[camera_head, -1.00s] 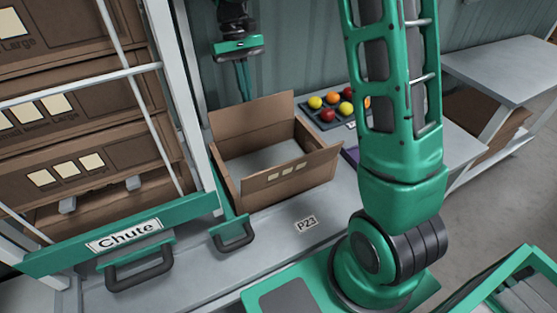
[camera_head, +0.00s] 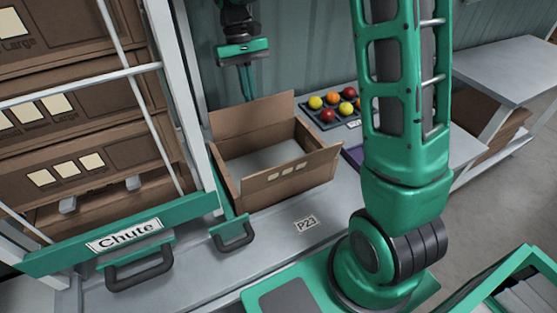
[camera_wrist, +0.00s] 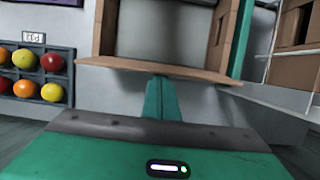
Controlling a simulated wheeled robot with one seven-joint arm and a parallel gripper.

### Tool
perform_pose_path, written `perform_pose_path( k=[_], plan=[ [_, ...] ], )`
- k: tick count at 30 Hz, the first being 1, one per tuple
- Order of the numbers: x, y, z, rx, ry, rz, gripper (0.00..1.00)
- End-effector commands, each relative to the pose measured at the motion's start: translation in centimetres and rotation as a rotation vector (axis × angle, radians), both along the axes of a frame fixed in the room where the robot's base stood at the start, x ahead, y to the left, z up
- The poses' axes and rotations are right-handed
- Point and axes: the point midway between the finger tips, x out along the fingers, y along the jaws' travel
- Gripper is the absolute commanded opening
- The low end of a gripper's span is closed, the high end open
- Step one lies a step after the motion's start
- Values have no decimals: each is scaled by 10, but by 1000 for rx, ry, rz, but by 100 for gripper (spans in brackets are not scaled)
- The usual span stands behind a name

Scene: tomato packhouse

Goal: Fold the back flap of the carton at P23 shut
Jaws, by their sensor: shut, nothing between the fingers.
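The open carton (camera_head: 296,178) stands on the bench behind the P23 label (camera_head: 306,224). Its back flap (camera_head: 252,115) stands up, leaning slightly outward. Its front flap also stands raised, and the inside looks empty. My gripper (camera_head: 247,93) is shut and empty, pointing down behind the back flap, with its tips near the flap's top edge. In the wrist view, the shut fingers (camera_wrist: 161,97) are close to the edge of the back flap (camera_wrist: 160,68), roughly mid-width. I cannot tell whether they touch it.
A tray of several tomatoes (camera_head: 328,115) lies right of the carton; it also shows in the wrist view (camera_wrist: 54,88). The Chute frame (camera_head: 125,235) with stacked cartons stands close on the left. A wall (camera_head: 300,50) rises behind the bench.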

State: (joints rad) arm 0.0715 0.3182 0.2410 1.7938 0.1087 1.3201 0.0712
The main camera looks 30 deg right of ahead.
Motion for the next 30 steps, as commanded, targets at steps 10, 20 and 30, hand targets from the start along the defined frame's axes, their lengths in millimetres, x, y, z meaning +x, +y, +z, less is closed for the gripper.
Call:
perform_pose_path(
  k=[10, 20, 30],
  plan=[
    [-19, 0, 0, 0, 1, 1, 0],
    [-35, 0, 0, 0, 0, 1, 0],
    [-49, 0, 0, 0, 1, 1, 0]
  ],
)
